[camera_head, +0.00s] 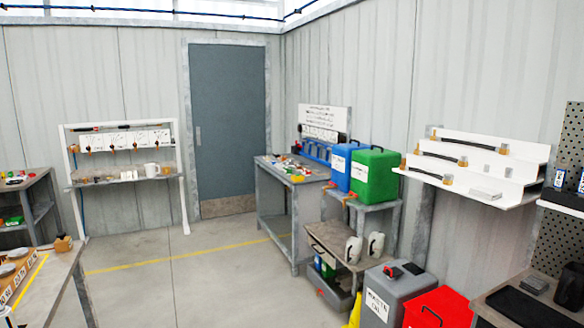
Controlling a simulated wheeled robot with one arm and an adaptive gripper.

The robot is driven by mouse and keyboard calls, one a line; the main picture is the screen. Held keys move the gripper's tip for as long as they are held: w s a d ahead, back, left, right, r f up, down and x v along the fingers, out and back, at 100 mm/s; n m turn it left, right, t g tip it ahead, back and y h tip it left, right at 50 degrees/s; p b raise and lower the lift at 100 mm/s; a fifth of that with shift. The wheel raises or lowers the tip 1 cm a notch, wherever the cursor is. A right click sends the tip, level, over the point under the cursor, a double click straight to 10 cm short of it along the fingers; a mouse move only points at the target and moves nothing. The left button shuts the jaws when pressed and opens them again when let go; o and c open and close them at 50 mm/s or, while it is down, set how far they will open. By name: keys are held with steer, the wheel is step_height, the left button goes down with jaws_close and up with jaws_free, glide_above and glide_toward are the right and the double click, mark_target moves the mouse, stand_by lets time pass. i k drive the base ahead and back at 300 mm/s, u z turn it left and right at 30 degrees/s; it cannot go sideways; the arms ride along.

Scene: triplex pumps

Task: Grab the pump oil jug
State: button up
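Two small white jugs stand side by side on the low sloping shelf right of centre: a left jug (353,249) and a right jug (375,245). I cannot read any label on them, so I cannot tell which, if either, is the pump oil jug. A blue container (342,166) with a white label and a green container (375,176) stand on the stand above them. Both have taps at the front, and their lettering is too small to read. My gripper is not in view.
A grey waste oil bin (392,296) and a red bin (438,308) stand in front of the shelf, beside a yellow object (355,312). A workbench (272,190) stands left of the stand. A table (62,285) is at left. The middle floor (210,285) is clear.

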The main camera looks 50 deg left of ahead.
mark_target(377, 240)
steer(key=u, duration=1.65)
steer(key=i, duration=2.85)
steer(key=u, duration=0.7)
steer(key=i, duration=2.85)
steer(key=z, duration=1.7)
